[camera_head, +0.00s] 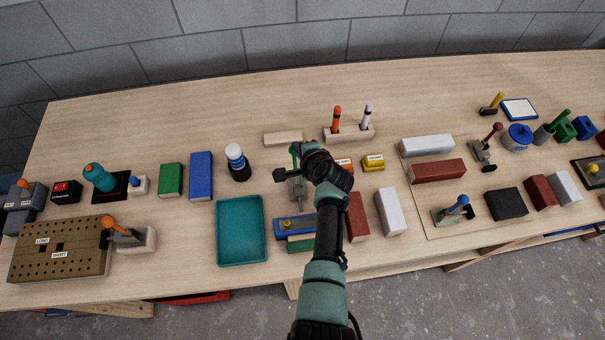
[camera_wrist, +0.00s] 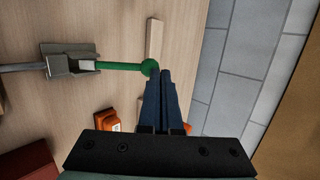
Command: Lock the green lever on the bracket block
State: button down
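The green lever (camera_wrist: 122,66) ends in a round green knob and runs out from a grey metal bracket block (camera_wrist: 66,61) in the wrist view. A grey rod extends from the bracket's other side. In the head view the lever (camera_head: 294,152) stands up from the bracket block (camera_head: 297,189), partly hidden by my wrist. My gripper (camera_wrist: 160,72) has its two dark blue fingers close together, with nothing visible between them. The fingertips are right beside the knob; I cannot tell whether they touch it.
A pale wooden bar (camera_head: 284,139) and a pen holder (camera_head: 349,134) stand behind the lever. Orange (camera_wrist: 105,119) and yellow (camera_head: 373,162) labelled blocks lie to its right in the head view. A teal tray (camera_head: 241,262) and a blue block (camera_head: 290,226) lie in front.

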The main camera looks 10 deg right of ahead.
jog(key=shift+b+x, duration=0.85)
jog(key=shift+x, duration=0.05)
jog(key=shift+w+d, duration=0.1)
jog(key=shift+w, duration=0.05)
jog(key=shift+r, duration=0.15)
jog(key=shift+d+r+p, duration=0.1)
jog(key=shift+r+p, duration=0.15)
jog(key=shift+p, duration=0.05)
jog(key=s+d+r+p, duration=0.2)
jog(key=s+r, duration=0.3)
jog(key=r, duration=0.7)
jog(key=shift+s+d+p, duration=0.2)
jog(key=shift+d+p, duration=0.1)
jog(key=shift+p, duration=0.2)
jog(key=shift+s, duration=0.1)
